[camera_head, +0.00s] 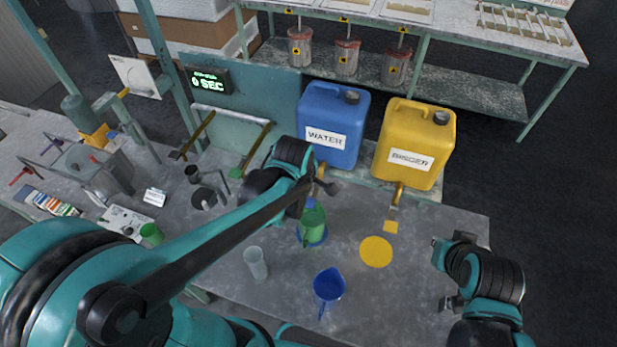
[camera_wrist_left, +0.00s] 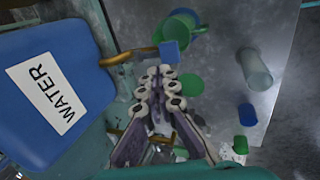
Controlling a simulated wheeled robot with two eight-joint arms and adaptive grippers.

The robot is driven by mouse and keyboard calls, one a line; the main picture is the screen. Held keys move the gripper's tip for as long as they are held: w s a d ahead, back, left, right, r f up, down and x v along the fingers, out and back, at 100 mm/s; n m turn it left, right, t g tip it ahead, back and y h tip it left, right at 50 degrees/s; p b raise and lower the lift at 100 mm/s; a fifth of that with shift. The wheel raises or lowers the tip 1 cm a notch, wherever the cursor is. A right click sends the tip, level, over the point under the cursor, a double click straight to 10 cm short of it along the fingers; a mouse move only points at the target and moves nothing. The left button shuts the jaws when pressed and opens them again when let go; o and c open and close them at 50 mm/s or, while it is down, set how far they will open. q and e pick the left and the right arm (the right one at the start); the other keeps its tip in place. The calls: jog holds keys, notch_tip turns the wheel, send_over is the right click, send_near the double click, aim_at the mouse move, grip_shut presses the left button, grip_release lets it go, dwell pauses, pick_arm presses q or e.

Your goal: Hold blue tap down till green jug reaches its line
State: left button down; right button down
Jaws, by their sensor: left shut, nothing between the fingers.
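The blue WATER can (camera_head: 333,125) stands on a low shelf, with its brass tap and blue tap lever (camera_wrist_left: 170,49) at its foot. The green jug (camera_head: 312,220) stands on a blue disc below this tap; it also shows in the left wrist view (camera_wrist_left: 178,25). The liquid level and line on the jug cannot be made out. My left gripper (camera_wrist_left: 164,76) is shut and empty, its fingertips close to the blue lever; contact cannot be told. In the head view its arm partly hides the tap. My right gripper (camera_head: 443,273) is open and empty at the table's right edge.
A yellow can (camera_head: 414,142) with its own tap stands to the right, above a yellow disc (camera_head: 376,251). A blue jug (camera_head: 328,287) and a clear cylinder (camera_head: 256,263) stand in front. A display (camera_head: 208,80) reads 0 SEC.

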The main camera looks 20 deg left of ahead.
pick_arm(q)
jog(key=r, duration=0.4)
jog(key=shift+a+r+p, duration=0.25)
jog(key=shift+p, duration=0.05)
pick_arm(e)
jog(key=shift+w+a+r, duration=0.3)
jog(key=shift+r, duration=0.1)
pick_arm(q)
jog(key=shift+s, duration=0.15)
pick_arm(e)
jog(key=shift+s+d, duration=0.1)
